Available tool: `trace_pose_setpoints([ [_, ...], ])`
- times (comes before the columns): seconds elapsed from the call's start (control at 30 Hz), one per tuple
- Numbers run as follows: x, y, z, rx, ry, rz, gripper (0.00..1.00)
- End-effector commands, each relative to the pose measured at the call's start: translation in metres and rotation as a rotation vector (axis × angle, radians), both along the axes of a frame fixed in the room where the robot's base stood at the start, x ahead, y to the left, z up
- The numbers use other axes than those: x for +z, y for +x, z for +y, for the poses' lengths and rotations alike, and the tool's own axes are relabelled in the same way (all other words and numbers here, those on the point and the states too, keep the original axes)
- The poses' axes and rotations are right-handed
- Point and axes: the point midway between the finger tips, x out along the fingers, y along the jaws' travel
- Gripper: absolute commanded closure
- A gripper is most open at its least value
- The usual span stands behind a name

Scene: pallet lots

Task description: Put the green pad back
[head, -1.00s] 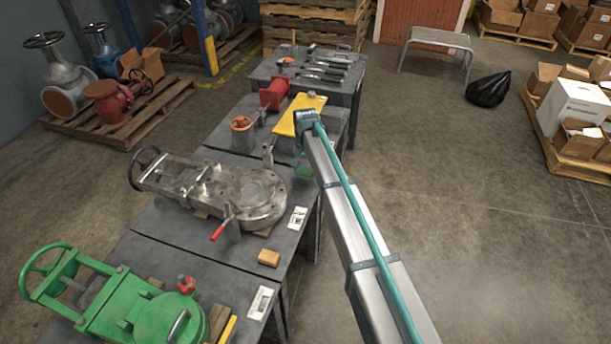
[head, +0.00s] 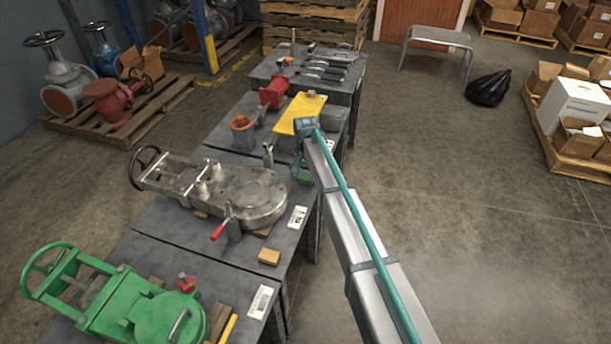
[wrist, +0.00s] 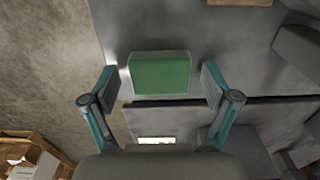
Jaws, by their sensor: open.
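The green pad (wrist: 160,74) is a flat-faced block on a grey table top in the wrist view, close to the table's edge and a dark seam. My gripper (wrist: 161,84) is open, with one finger on each side of the pad and a gap on both sides. The pad is not held. In the head view, a bit of green (head: 303,174), likely the pad, shows at the table edge beside my arm. My arm hides most of that area and the fingers there.
A yellow board (head: 299,113) lies just beyond my arm's end. A steel gate valve (head: 232,192) and a green valve (head: 155,315) lie on the nearer tables. A wooden block (head: 269,257) sits near the edge. The floor right of the tables is largely clear.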

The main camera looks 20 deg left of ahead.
Motion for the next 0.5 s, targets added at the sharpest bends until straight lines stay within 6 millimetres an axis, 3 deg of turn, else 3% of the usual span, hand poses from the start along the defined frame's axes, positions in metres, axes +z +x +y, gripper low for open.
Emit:
trace_pose_setpoints([
  [0.27,0.008,0.000,0.000,0.000,0.000,-0.001,0.14],
  [0.5,0.046,0.000,0.000,0.000,0.002,-0.003,0.14],
])
